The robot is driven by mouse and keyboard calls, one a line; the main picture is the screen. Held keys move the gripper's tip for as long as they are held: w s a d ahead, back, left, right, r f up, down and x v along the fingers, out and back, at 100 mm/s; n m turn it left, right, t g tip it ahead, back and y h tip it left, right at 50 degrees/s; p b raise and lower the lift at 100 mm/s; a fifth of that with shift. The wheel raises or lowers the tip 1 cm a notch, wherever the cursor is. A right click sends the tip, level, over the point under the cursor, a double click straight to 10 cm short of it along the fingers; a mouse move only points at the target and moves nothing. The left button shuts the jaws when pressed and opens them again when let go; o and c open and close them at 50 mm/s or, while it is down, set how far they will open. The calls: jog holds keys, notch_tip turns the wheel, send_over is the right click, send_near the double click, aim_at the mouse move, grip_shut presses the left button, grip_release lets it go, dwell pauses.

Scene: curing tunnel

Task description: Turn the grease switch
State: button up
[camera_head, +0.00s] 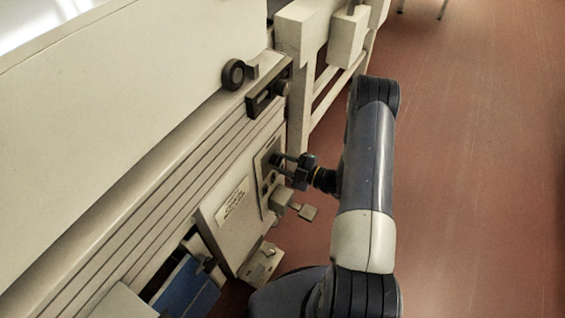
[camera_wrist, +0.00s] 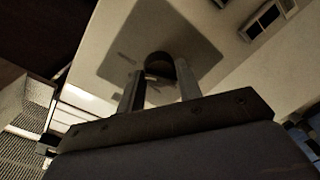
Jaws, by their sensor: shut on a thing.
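The grease switch is a dark round knob (camera_wrist: 160,66) on a grey plate (camera_wrist: 187,35) in the wrist view. My gripper (camera_wrist: 160,82) is shut on the knob, with one finger on each side of it. In the head view my gripper (camera_head: 282,160) reaches the small panel (camera_head: 266,172) on the machine's side from the right. The knob is mostly hidden behind the fingers there, and its exact turn angle cannot be told.
A beige box with a label (camera_head: 232,200) sits left of the panel. A small block (camera_head: 307,212) sticks out below my gripper. A black round knob (camera_head: 234,74) and a dark handle plate (camera_head: 268,92) are higher up. The red floor (camera_head: 470,160) at right is clear.

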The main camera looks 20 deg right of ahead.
jog(key=o, duration=1)
jog(key=shift+c, duration=0.2)
jog(key=v, duration=1)
jog(key=shift+s+d+p, duration=0.3)
jog(key=x, duration=1)
jog(key=shift+w+a+b, duration=0.3)
jog(key=shift+b, duration=0.05)
